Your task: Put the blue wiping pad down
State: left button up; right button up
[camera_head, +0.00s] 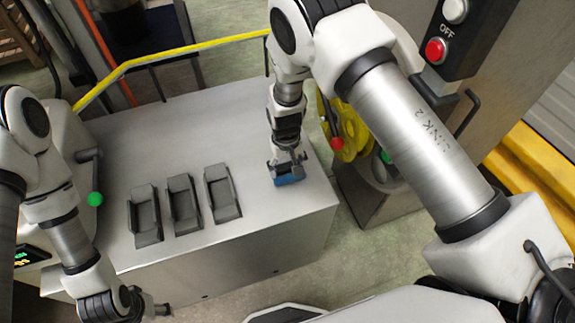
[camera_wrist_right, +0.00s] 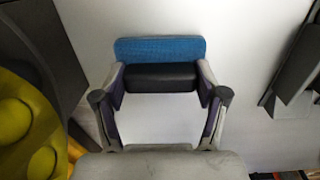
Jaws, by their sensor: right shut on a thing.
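The blue wiping pad (camera_head: 289,180) is at the right part of the grey metal table top (camera_head: 250,110), near its right edge. It has a black grip bar on it, seen clearly in the right wrist view, where the blue pad (camera_wrist_right: 160,49) lies beyond the bar. My right gripper (camera_head: 287,165) is shut on the pad's black bar (camera_wrist_right: 160,78), pointing down. The pad is at or just above the table; I cannot tell if it touches. My left gripper (camera_head: 160,309) is low at the left front, by the table's front side; its fingers are too small to read.
Several dark grey holders (camera_head: 182,203) stand in a row left of the pad. A yellow rail (camera_head: 185,50) runs along the back. A yellow part (camera_head: 350,130) and a red-knobbed lever (camera_head: 336,143) are right of the table. Bare table top lies behind the holders.

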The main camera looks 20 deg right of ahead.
aim_at(286, 166)
jog(key=shift+s, duration=0.15)
jog(key=shift+f, duration=0.15)
jog(key=o, duration=1.3)
jog(key=r, duration=0.8)
jog(key=r+b, duration=0.1)
jog(key=r, duration=0.3)
jog(key=shift+w+a+r, duration=0.15)
jog(key=shift+w+r, duration=0.05)
jog(key=shift+w, duration=0.05)
